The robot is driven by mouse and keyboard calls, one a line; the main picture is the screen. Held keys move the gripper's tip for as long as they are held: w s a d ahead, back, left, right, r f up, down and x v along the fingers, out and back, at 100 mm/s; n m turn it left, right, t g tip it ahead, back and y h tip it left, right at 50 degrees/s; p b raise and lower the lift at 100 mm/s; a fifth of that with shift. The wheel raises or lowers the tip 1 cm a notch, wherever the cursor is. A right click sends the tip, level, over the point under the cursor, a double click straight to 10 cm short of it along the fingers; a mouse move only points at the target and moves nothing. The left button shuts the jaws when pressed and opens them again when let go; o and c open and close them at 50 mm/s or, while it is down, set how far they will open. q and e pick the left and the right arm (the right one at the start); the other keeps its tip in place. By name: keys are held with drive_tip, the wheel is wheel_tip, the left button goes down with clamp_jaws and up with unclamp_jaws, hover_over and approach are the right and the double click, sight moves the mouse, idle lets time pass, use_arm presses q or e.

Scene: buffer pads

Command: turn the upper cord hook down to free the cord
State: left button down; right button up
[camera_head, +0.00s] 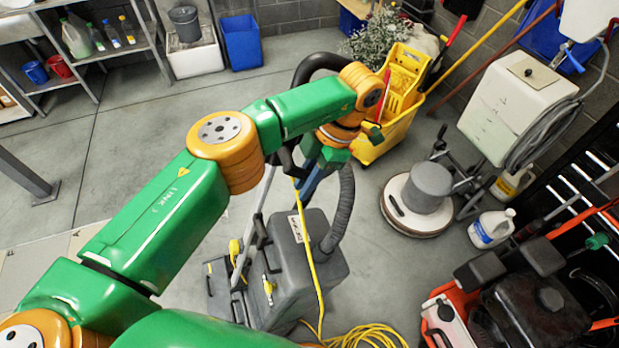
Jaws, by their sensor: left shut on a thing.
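My left gripper (297,168) is at the upper end of the grey floor machine (300,262), by its handle. It is shut, and the yellow cord (309,245) comes out right at its fingers. The fingertips are small and dark, and my arm covers part of them. The cord runs down past the machine's body to a loose coil (365,336) on the floor. I cannot make out the upper cord hook; it is hidden or too small to tell. My right gripper is not in view.
A yellow mop bucket (400,100) stands just behind my left gripper. A floor polisher with a white tank (515,105) and a white jug (491,229) are to the right. An orange and black machine (530,310) is at lower right. The floor at left is mostly open.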

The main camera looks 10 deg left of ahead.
use_arm(q)
drive_tip(key=shift+s+a+f+g+y+b, duration=0.2)
drive_tip(key=shift+f+g+y+b, duration=0.1)
drive_tip(key=shift+g+y, duration=0.15)
drive_tip(key=shift+r, duration=0.15)
drive_tip(key=c, duration=0.8)
unclamp_jaws()
